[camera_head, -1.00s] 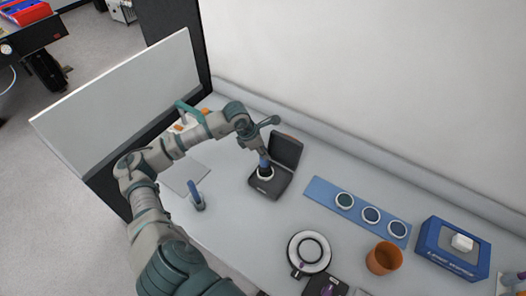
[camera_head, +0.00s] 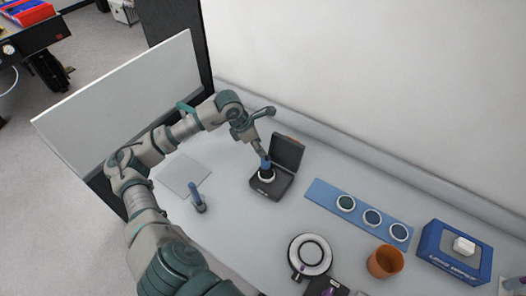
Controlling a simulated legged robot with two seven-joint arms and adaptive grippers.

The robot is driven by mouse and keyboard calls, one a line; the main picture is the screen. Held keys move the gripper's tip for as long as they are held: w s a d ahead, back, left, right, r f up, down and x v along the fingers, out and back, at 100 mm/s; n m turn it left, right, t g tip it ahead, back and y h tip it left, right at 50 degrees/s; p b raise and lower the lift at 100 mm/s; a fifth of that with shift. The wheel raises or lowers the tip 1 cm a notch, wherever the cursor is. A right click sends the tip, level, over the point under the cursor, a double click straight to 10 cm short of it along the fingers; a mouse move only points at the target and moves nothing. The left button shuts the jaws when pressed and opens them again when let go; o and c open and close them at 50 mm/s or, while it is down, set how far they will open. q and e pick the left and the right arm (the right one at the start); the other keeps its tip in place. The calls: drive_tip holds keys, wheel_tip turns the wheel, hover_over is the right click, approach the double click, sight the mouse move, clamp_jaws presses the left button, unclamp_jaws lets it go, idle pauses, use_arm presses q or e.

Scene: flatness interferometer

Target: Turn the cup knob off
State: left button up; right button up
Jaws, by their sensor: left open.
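A small black case (camera_head: 283,188) stands on the bench with its lid raised. In it is a white ring (camera_head: 267,178) with a blue upright knob-like piece (camera_head: 266,164). My left gripper (camera_head: 261,154) points down at the top of this blue piece and is open. Its fingers are small here, and I cannot tell whether they touch the piece. A brown-orange cup (camera_head: 384,262) stands upright at the lower right, well away from the gripper; no knob shows on it. My right gripper is not in view.
A blue-handled tool (camera_head: 197,197) stands left of the case. A blue strip (camera_head: 322,195) holds white-rimmed discs. A round black-and-white device (camera_head: 310,256) and a blue box (camera_head: 455,253) stand nearer. A pale panel (camera_head: 120,100) rises behind my left arm.

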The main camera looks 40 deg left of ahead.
use_arm(q)
drive_tip(key=v, duration=0.6)
drive_tip(key=shift+a+r, duration=0.1)
drive_tip(key=shift+r, duration=0.1)
